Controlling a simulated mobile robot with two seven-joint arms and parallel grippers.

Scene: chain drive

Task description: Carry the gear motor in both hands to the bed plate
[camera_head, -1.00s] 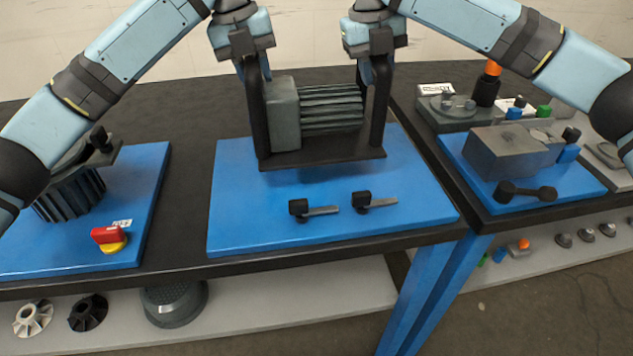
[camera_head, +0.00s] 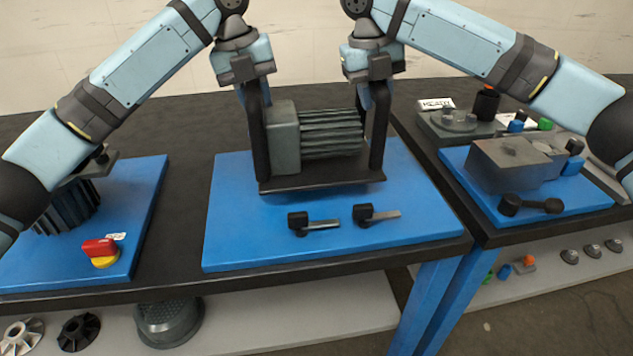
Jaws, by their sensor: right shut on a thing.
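The gear motor (camera_head: 318,135), a grey gearbox block with a dark ribbed motor body, sits on a dark carrier plate (camera_head: 320,180) with an upright handle at each end. My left gripper (camera_head: 252,85) is shut at the top of the left upright. My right gripper (camera_head: 379,82) is shut on the top of the right upright. The load hangs level over the blue bed plate (camera_head: 235,235) in the middle of the table. I cannot tell whether its underside touches the plate. The fingertips are partly hidden by the hands and uprights.
Two black clamps with grey levers, a left one (camera_head: 298,222) and a right one (camera_head: 364,213), lie on the bed plate just in front of the carrier. A red-and-yellow switch (camera_head: 101,251) stands on the left blue plate. A grey block (camera_head: 505,165) stands on the right one.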

